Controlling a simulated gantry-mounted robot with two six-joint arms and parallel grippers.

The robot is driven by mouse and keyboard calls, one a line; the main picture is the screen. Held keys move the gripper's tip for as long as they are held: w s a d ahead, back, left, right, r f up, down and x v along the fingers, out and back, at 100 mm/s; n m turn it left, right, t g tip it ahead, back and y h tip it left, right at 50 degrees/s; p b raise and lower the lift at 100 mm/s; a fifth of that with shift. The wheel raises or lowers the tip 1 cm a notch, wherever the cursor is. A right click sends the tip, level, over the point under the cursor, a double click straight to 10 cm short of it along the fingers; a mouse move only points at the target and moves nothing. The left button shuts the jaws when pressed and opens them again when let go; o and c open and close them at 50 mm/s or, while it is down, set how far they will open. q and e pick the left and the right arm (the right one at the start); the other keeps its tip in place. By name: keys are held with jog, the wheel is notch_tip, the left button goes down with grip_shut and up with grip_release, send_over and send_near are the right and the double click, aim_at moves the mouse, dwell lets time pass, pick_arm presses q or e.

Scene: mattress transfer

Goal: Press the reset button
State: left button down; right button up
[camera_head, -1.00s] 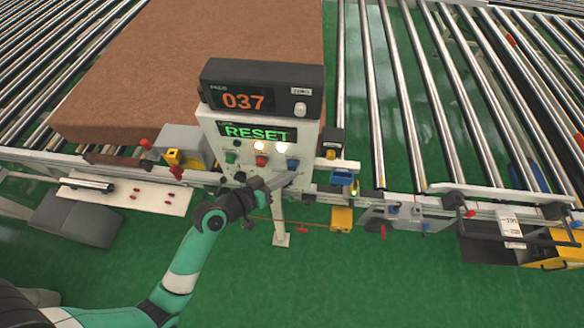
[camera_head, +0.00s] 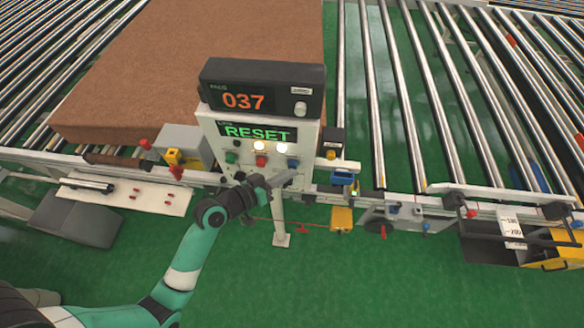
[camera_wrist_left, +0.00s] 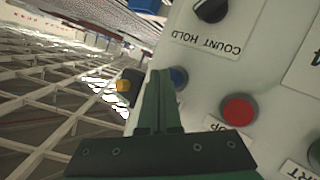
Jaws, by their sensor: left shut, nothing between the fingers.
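The control panel (camera_head: 222,150) is a white box with a green, a red and a blue button in a row. Its screen (camera_head: 257,133) reads RESET in green. The blue button (camera_head: 293,163) is at the right end of the row; it also shows in the left wrist view (camera_wrist_left: 179,77), partly behind the fingers, with its label hidden. My left gripper (camera_head: 287,178) is shut and empty, just below the blue button. In the left wrist view its fingertips (camera_wrist_left: 160,74) overlap the button's edge; I cannot tell whether they touch. My right gripper is out of view.
The red button (camera_wrist_left: 238,109) is close beside the fingers. A black COUNT HOLD knob (camera_wrist_left: 211,9) is near them too. A display (camera_head: 262,88) reading 037 tops the panel. A large brown block (camera_head: 190,60) lies on rollers behind.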

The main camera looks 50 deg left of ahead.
pick_arm(q)
jog(key=shift+w+a, duration=0.35)
dwell(0.5)
jog(key=shift+d, duration=0.1)
jog(key=shift+s+d+p, duration=0.35)
jog(key=shift+s+d, duration=0.35)
jog(key=shift+s, duration=0.25)
jog(key=shift+s+d+p, duration=0.8)
jog(key=shift+s+d, duration=0.9)
jog(key=shift+s, duration=0.15)
